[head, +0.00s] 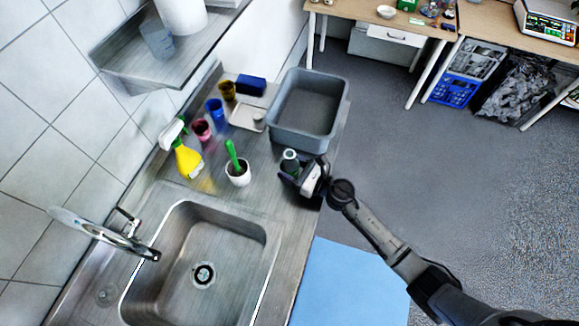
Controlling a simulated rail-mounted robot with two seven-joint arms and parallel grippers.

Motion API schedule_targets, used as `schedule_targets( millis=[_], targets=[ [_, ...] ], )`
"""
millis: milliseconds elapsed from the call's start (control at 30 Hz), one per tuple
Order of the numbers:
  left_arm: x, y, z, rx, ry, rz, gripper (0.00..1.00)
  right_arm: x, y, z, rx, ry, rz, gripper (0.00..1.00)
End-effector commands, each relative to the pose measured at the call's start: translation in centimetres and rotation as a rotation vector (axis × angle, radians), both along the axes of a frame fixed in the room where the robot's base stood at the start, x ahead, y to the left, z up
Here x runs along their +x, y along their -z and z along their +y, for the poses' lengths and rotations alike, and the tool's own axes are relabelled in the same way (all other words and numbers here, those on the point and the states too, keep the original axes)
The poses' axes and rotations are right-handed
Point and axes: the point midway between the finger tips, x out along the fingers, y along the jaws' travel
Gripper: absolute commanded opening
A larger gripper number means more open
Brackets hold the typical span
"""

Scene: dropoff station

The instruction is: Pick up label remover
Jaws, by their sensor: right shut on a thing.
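A small dark bottle with a pale round top (290,156) stands near the right edge of the steel counter. It looks like the label remover, but no label can be read. My right gripper (291,174) reaches in from the right and is shut on this bottle. The gripper hides the lower part of the bottle, so I cannot tell whether its base touches the counter. My left gripper is not in view.
A grey bin (337,120) stands just behind the gripper. A white cup with a green brush (238,173), a yellow spray bottle (187,160) and several coloured cups are to the left. The sink (262,232) lies in front, with a tap (125,238) beside it.

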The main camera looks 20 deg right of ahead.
Motion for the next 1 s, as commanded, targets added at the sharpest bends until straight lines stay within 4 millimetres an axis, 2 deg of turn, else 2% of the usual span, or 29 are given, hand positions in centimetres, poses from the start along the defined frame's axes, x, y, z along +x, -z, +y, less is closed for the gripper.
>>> schedule_targets(
  millis=[100, 567, 767, 1000],
  targets=[
    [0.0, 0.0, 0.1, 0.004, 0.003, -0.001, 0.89, 0.0, -0.1, 0.0, 0.001, 0.0, -0.001, 0.29],
    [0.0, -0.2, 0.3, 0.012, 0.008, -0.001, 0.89, 0.0, -0.6, 0.0, 0.0, 0.0, -0.002, 0.29],
    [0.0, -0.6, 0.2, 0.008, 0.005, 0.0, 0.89, 0.0, -1.6, 0.0, -0.002, -0.001, -0.003, 0.29],
    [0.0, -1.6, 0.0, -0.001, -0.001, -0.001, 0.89, 0.1, -3.9, 0.0, -0.003, -0.001, -0.003, 0.29]
  ],
)
